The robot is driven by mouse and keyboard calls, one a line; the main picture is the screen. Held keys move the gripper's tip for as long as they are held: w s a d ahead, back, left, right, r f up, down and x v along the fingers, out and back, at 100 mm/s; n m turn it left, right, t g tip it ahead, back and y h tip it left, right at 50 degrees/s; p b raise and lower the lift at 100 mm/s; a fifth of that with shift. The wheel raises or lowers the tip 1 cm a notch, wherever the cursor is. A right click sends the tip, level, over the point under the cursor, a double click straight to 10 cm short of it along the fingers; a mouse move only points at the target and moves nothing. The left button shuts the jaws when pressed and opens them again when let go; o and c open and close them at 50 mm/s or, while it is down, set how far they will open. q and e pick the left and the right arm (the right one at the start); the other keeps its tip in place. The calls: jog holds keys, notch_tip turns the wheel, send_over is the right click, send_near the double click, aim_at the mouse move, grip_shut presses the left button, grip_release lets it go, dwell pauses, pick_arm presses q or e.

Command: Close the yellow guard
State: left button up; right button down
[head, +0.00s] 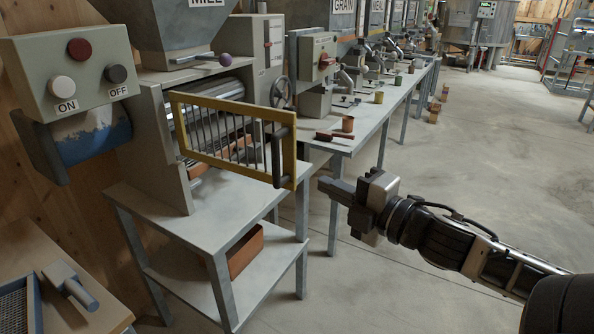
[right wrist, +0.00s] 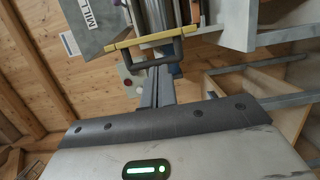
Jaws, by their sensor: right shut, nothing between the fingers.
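The yellow guard (head: 230,107) is a barred frame on the mill. It stands swung out at an angle from the mill's front, with its free end past the mill table. A dark upright handle (head: 279,157) is on that free end. In the right wrist view the guard's yellow edge (right wrist: 140,41) and the dark handle (right wrist: 152,64) lie just ahead of the fingers. My right gripper (head: 322,187) is shut and empty, to the right of the handle and apart from it in the head view. My left gripper is out of view.
The mill's metal table (head: 215,207) stands under the guard, with a brown box (head: 245,250) on its lower shelf. A control box (head: 75,75) with ON and OFF buttons is at left. A long bench (head: 350,140) runs behind. The floor at right is clear.

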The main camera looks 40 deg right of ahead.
jog(key=w+a, duration=0.1)
jog(key=w, duration=0.7)
jog(key=shift+a, duration=0.2)
jog(key=shift+f, duration=0.1)
jog(key=shift+w+d, duration=0.1)
